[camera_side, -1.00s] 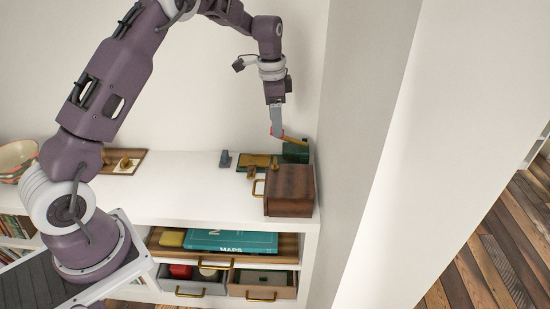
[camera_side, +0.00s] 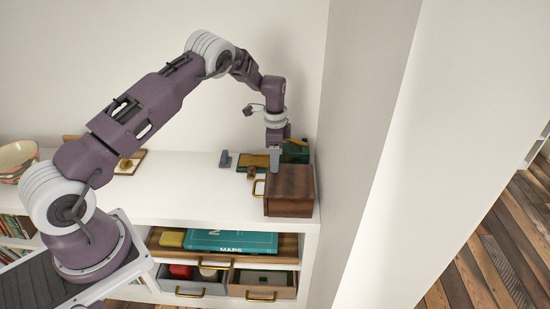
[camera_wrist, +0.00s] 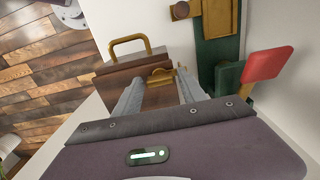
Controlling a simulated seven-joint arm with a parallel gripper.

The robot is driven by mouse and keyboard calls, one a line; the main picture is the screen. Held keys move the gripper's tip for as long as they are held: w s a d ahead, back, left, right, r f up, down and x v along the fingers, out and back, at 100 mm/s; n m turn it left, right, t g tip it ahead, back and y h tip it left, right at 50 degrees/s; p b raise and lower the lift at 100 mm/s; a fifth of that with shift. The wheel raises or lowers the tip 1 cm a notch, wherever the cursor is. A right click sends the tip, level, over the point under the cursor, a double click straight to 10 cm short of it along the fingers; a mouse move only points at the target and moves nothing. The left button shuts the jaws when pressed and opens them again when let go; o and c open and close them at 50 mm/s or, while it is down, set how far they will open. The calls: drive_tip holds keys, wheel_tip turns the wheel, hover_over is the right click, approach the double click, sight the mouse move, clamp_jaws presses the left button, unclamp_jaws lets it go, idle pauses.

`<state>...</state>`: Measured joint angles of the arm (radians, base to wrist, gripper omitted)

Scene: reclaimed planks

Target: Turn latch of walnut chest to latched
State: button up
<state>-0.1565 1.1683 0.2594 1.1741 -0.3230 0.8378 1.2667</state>
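The walnut chest (camera_side: 292,192) is a dark brown box near the right end of the white shelf top, with a brass handle (camera_side: 259,188) on its left side. In the wrist view the chest (camera_wrist: 118,70) shows its handle (camera_wrist: 130,42) at upper left and a small brass latch piece (camera_wrist: 160,74) on its surface. My gripper (camera_side: 275,170) points down at the chest's back left edge. In the wrist view my gripper (camera_wrist: 158,84) has its two grey fingers apart, with the latch piece between or just beyond their tips. Contact and the latch's exact angle cannot be told.
A green fixture (camera_side: 295,151) with a red-ended lever (camera_wrist: 268,65) stands close behind the chest. The wall is close on the right. The shelf top's middle is clear.

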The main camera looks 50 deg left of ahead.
clamp_jaws()
drive_tip(key=shift+n, duration=0.4)
drive_tip(key=n, duration=0.3)
drive_tip(key=shift+n, duration=0.4)
drive_tip(key=n, duration=0.4)
drive_tip(key=shift+n, duration=0.3)
drive_tip(key=n, duration=0.4)
drive_tip(key=shift+n, duration=2.5)
